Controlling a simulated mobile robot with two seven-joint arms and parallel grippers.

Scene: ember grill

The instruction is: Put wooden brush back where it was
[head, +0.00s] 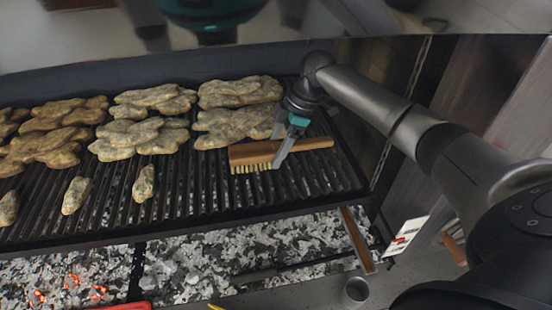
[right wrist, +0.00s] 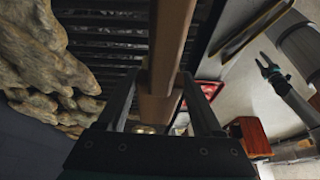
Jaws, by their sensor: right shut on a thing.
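The wooden brush (head: 250,152) has a long brown wooden handle and pale bristles facing down. It is at the right end of the grill grate (head: 210,196), low over the bars or touching them; I cannot tell which. My right gripper (head: 279,152) is shut around the brush's wooden body, with a finger on its near side. In the right wrist view, the brush (right wrist: 172,45) runs lengthwise between the fingers. What looks like my left gripper (right wrist: 265,65) shows small at the right of that view, its fingers apart and empty. The left gripper is outside the head view.
Several piles of grilled pieces (head: 150,97) cover the back of the grate, close left of my right gripper. Glowing coals and ash (head: 200,270) lie below the front edge. A wooden-handled tool (head: 357,240) leans at the front right. A metal cup (head: 355,291) stands near it.

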